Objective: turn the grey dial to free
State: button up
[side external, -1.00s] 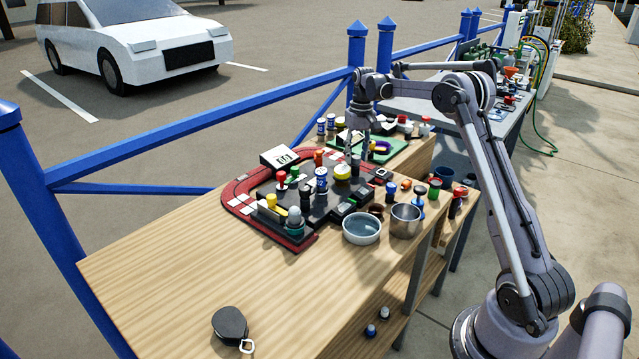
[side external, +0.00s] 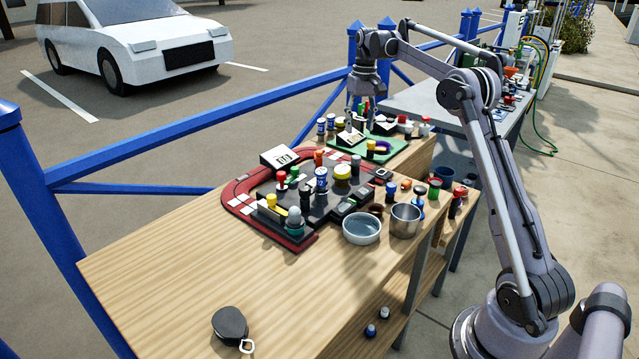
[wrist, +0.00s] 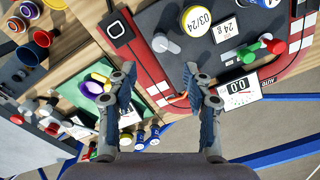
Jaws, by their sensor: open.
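A light grey round knob (wrist: 160,42) with a short arm to its side stands on the dark panel (wrist: 150,80) in the wrist view. A grey domed knob (side external: 293,216) on a teal base sits at the near end of the red-edged panel in the side view. I cannot tell which is the grey dial, and no "free" mark is readable. My gripper (side external: 361,110) is open and empty, raised above the far end of the panel. In the wrist view my gripper (wrist: 159,72) has its fingers apart, with the light grey knob beyond the gap between them.
A yellow-topped cylinder (side external: 342,173), a red knob (side external: 282,177) and a green knob (side external: 294,176) stand on the panel. A white meter box (side external: 280,157) is at its back edge. A green tray (side external: 378,152) lies beyond. Bowls (side external: 362,228) stand in front.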

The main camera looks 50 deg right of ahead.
jog(key=shift+r, duration=1.1)
jog(key=s+a+r+n+t+h, duration=0.1)
jog(key=s+a+r+t, duration=0.15)
jog(key=a, duration=0.65)
jog(key=s+a+r+n+t, duration=0.1)
jog(key=s+a+r+n, duration=0.15)
jog(key=a, duration=0.65)
jog(key=s+a+f+n+t, duration=0.2)
jog(key=s+a+f+t, duration=0.1)
jog(key=s+a+f, duration=0.8)
jog(key=s+a, duration=0.3)
jog(key=s, duration=0.2)
jog(key=shift+s+a+f+y, duration=0.15)
jog(key=shift+s+a+y, duration=0.05)
jog(key=shift+s+y, duration=0.1)
jog(key=shift+n, duration=0.25)
